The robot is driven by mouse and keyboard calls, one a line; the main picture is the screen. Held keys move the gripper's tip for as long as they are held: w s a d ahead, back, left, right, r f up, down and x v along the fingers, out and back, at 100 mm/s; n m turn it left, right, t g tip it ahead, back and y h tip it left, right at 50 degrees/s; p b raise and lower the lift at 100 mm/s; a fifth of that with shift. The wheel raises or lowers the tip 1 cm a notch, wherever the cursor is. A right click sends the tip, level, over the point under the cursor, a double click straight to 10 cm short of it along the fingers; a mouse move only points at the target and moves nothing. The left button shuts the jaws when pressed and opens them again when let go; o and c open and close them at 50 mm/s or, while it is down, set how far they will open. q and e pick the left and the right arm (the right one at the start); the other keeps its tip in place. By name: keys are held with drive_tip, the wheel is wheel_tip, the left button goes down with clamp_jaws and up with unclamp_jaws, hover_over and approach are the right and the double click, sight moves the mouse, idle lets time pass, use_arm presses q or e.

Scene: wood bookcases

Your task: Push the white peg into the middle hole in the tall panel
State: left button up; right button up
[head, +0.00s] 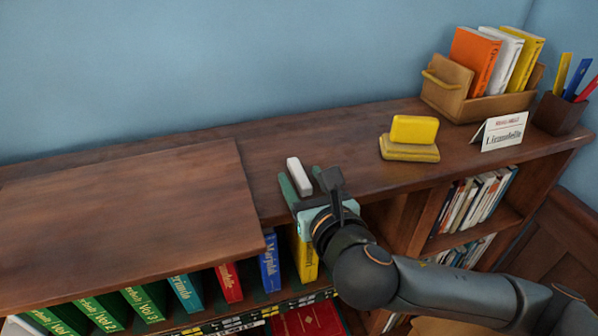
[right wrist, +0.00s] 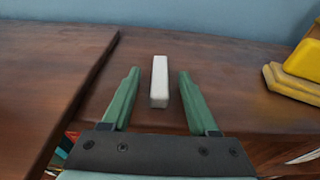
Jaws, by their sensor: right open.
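The white peg (head: 299,177) is a small block lying on the dark wood bookcase top. In the right wrist view the peg (right wrist: 159,82) points away from me, between the green fingers. My right gripper (head: 302,183) is open, with one finger on each side of the peg. My left gripper is not in view.
A raised wood board (head: 130,215) lies left of the peg. To the right are a yellow block on a base (head: 413,130), a name card (head: 503,131), a book holder (head: 450,95) and a pen cup (head: 560,115). Books fill the shelves below. The blue wall stands behind.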

clamp_jaws()
idle(0.3)
drive_tip(key=shift+w+r, duration=0.1)
idle(0.4)
